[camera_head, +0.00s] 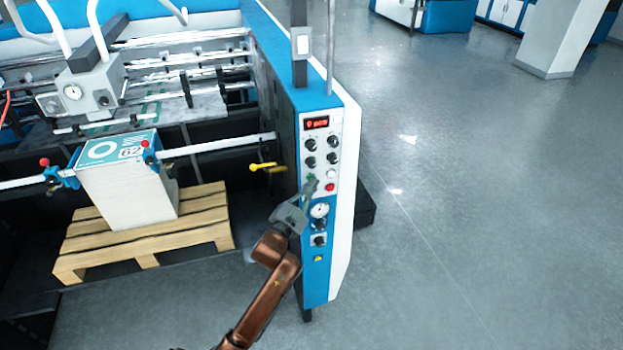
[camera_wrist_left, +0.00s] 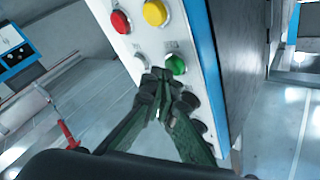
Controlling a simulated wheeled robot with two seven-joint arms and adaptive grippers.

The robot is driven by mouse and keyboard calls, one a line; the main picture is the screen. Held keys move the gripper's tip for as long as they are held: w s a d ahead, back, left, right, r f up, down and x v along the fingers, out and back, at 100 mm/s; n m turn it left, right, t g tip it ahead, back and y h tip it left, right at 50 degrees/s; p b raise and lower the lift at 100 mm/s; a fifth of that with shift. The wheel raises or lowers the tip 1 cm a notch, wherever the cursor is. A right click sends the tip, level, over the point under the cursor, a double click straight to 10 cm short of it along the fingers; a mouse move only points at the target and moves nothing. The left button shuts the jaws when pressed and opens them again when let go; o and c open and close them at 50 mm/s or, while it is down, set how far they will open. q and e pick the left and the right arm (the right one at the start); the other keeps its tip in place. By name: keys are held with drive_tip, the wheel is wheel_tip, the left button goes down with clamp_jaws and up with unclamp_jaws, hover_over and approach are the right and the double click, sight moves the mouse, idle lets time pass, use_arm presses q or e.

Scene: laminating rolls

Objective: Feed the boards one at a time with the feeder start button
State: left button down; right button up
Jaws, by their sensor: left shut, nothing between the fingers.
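The feeder's control panel (camera_head: 343,150) has a red display reading "0 pcs", with dark knobs and coloured buttons below it. My left gripper (camera_head: 309,187) is shut and empty in front of the panel, left of the red button (camera_head: 330,187). In the left wrist view its fingertips (camera_wrist_left: 164,78) are together close to the green button (camera_wrist_left: 176,64) and a white button (camera_wrist_left: 142,61). I cannot tell whether they touch. A red button (camera_wrist_left: 121,21) and a yellow button (camera_wrist_left: 155,12) sit farther up. A stack of boards (camera_head: 128,200) with a teal-printed top stands on the pallet. My right gripper is not in view.
The wooden pallet (camera_head: 195,236) stands under the feeder frame. A yellow-handled lever (camera_head: 262,167) sticks out left of the panel. Rollers and a gauge unit (camera_head: 90,92) are above the boards. Open grey floor (camera_head: 470,220) lies right of the machine, with a white pillar (camera_head: 562,35) beyond.

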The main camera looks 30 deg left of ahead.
use_arm(q)
drive_tip(key=shift+w, duration=0.1)
idle(0.4)
drive_tip(key=shift+w+a, duration=0.2)
drive_tip(key=shift+a, duration=0.1)
idle(0.6)
drive_tip(key=shift+s+d+p, duration=0.45)
drive_tip(key=shift+s+d, duration=0.15)
drive_tip(key=shift+d, duration=0.1)
